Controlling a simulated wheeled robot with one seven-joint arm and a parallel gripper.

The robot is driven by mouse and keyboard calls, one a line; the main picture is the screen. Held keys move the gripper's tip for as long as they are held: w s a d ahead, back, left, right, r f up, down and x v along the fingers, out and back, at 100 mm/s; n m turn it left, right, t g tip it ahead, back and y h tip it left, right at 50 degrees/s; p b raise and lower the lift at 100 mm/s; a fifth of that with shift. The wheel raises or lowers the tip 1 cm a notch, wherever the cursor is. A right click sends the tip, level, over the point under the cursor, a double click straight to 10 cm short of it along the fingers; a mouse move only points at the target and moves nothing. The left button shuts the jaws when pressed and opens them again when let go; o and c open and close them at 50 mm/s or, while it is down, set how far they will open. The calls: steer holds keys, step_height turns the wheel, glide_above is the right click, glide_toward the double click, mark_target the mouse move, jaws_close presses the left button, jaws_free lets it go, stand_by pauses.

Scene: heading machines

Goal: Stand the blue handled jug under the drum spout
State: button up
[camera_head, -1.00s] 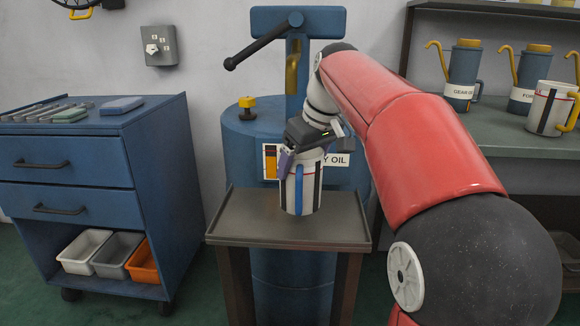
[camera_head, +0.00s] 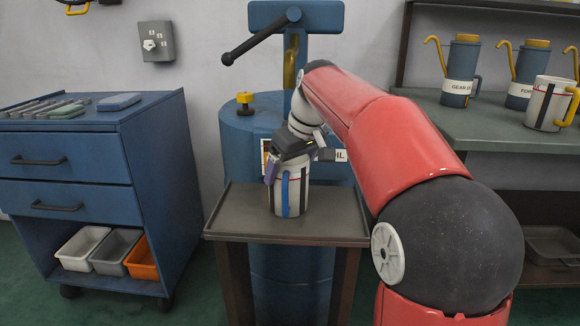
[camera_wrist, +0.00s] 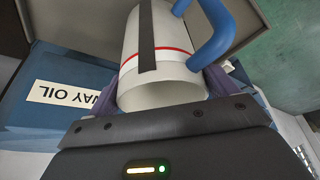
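The blue handled jug (camera_head: 294,194) is white with a dark stripe, a thin red line and a blue handle. It stands upright over the small dark tray stand (camera_head: 235,212) before the blue drum (camera_head: 235,150). I cannot tell whether its base touches the tray. My gripper (camera_head: 283,163) is shut on the jug near its rim. In the wrist view, purple fingers flank the jug (camera_wrist: 155,50). The brass drum spout (camera_head: 290,72) shows above and behind my wrist; its lower end is hidden. The drum's label (camera_wrist: 70,96) reads WAY OIL.
A blue drawer cabinet (camera_head: 75,170) stands left, with bins below. At right, a bench (camera_head: 455,128) holds two blue oil cans (camera_head: 461,72) and a white jug with a yellow handle (camera_head: 549,104). A black lever (camera_head: 255,45) juts left above the drum.

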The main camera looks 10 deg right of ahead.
steer(key=shift+o, duration=1.3)
steer(key=shift+r, duration=0.1)
steer(key=shift+r, duration=0.25)
steer(key=p+v, duration=0.2)
steer(key=v, duration=1)
steer(key=s+a+f+m+t+h, duration=0.1)
steer(key=s+f+m, duration=0.4)
steer(key=s+f, duration=1.7)
steer(key=s+a+h, duration=0.1)
steer(key=s, duration=0.1)
steer(key=shift+s+f+t, duration=0.3)
steer(key=shift+f, duration=0.1)
